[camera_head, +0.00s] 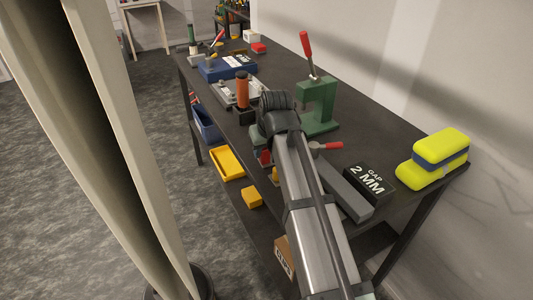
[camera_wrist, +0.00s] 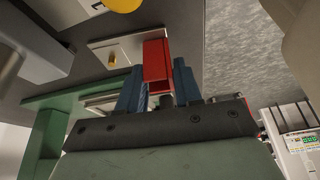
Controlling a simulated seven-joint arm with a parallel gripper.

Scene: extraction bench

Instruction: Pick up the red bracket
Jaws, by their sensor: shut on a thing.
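The red bracket (camera_wrist: 156,62) shows in the wrist view as a bright red, box-like piece with an open end. It stands between the two blue fingers of my gripper (camera_wrist: 158,82), which is shut on it. In the head view a small red patch of the bracket (camera_head: 265,157) shows beside my arm, near the bench's front edge. My gripper is mostly hidden there behind my wrist. I cannot tell whether the bracket touches anything below.
A green press (camera_head: 318,105) with a red-handled lever stands just behind my wrist. A grey bar and a black "GAP 2 MM" block (camera_head: 369,181) lie to the right, with yellow-and-blue sponges (camera_head: 440,148) beyond. An orange-handled tool (camera_head: 242,90) stands to the left.

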